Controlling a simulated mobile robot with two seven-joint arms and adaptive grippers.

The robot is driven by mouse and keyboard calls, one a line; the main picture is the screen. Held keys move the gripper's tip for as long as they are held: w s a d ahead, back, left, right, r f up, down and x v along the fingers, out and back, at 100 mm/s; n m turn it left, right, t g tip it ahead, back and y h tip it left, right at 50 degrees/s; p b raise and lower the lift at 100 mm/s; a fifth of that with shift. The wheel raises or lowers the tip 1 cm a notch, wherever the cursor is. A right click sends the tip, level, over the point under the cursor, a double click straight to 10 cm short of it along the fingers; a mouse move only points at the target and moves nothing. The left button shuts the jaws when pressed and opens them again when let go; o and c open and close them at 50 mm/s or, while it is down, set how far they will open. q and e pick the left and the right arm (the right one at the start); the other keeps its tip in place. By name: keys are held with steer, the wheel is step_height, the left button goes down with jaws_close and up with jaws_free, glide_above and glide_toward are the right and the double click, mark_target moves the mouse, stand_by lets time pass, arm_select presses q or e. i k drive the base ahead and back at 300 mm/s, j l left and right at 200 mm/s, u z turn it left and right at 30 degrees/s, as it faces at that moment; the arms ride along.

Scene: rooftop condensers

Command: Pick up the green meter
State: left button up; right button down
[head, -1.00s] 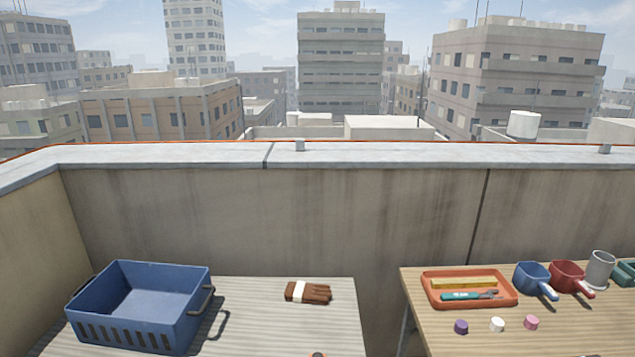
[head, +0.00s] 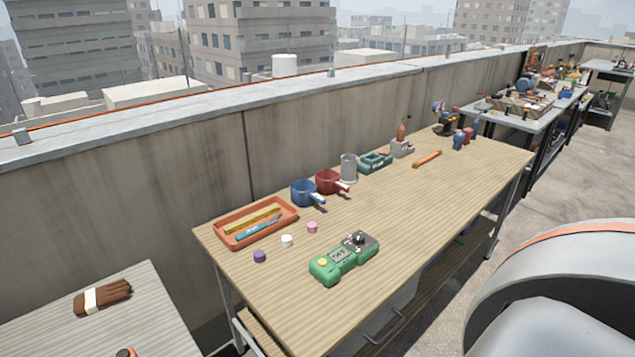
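The green meter (head: 344,258) lies flat on the wooden workbench (head: 420,205), near the bench's front edge. It has a small display, a dark end with a dial at its right and a yellow button at its left. Nothing covers it. Neither of my grippers shows in the head view.
Left of the meter are an orange tray (head: 256,221) with tools and several small caps (head: 287,241). Behind it stand a blue scoop (head: 306,192), a red scoop (head: 329,181) and a grey cup (head: 348,167). A lower table (head: 140,325) with brown gloves (head: 103,297) is at the left.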

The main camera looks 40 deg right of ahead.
mark_target(343, 259)
steer(key=k+l+z, duration=0.15)
steer(key=z, duration=0.15)
steer(key=k+l+z, duration=0.1)
steer(key=l+z, duration=0.2)
steer(key=k+l+z, duration=0.1)
steer(key=l+z, duration=0.2)
steer(key=i+l, duration=0.1)
steer(key=l, duration=0.35)
